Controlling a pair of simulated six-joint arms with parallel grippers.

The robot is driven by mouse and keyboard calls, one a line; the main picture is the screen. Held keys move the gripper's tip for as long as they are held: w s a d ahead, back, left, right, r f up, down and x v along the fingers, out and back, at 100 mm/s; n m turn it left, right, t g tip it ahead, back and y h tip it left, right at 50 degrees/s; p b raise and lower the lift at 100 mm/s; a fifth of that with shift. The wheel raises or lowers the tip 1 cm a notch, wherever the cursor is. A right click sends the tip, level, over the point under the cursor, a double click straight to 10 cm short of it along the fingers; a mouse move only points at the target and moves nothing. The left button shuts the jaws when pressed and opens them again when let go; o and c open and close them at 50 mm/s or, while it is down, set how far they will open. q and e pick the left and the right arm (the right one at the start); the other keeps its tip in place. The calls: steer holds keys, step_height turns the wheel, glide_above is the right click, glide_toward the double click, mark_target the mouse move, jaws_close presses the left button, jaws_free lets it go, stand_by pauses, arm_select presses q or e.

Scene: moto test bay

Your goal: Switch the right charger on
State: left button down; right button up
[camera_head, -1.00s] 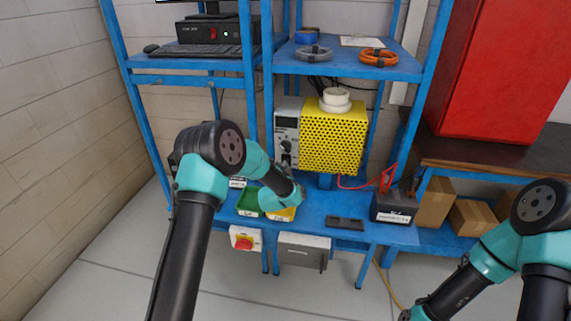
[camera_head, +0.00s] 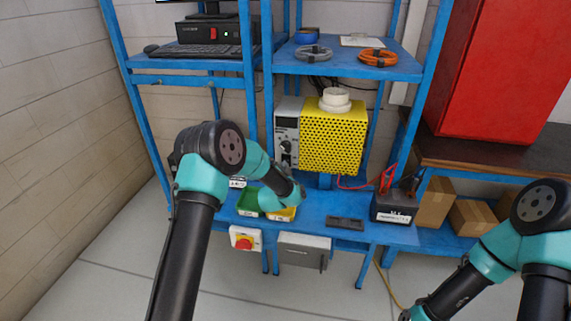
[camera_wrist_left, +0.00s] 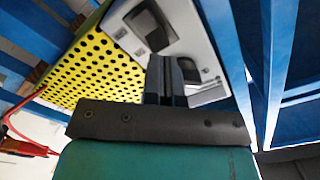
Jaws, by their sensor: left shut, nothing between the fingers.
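A grey unit (camera_head: 286,122) with a dark display and knobs on its front stands on the blue rack, against the left side of a yellow perforated box (camera_head: 335,140). No label tells me whether it is the right charger. The left wrist view shows its pale front panel (camera_wrist_left: 205,45) close up, tilted, with dark recessed parts. My left gripper (camera_wrist_left: 166,78) is shut and empty in front of this panel; its fingers hide part of it. I cannot tell whether they touch it. In the head view the wrist mostly hides the fingers.
Green and yellow bins (camera_head: 249,201) sit below my left wrist. A black battery (camera_head: 393,207) with red leads stands to the right. A red-knobbed switch box (camera_head: 244,240) and a grey box (camera_head: 303,250) hang below the shelf. Rack posts flank the unit.

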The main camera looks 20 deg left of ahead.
arm_select(q)
steer(key=shift+w+a, duration=0.15)
steer(key=shift+w, duration=1.4)
stand_by(0.9)
steer(key=s, duration=0.9)
steer(key=shift+d, duration=0.35)
stand_by(0.5)
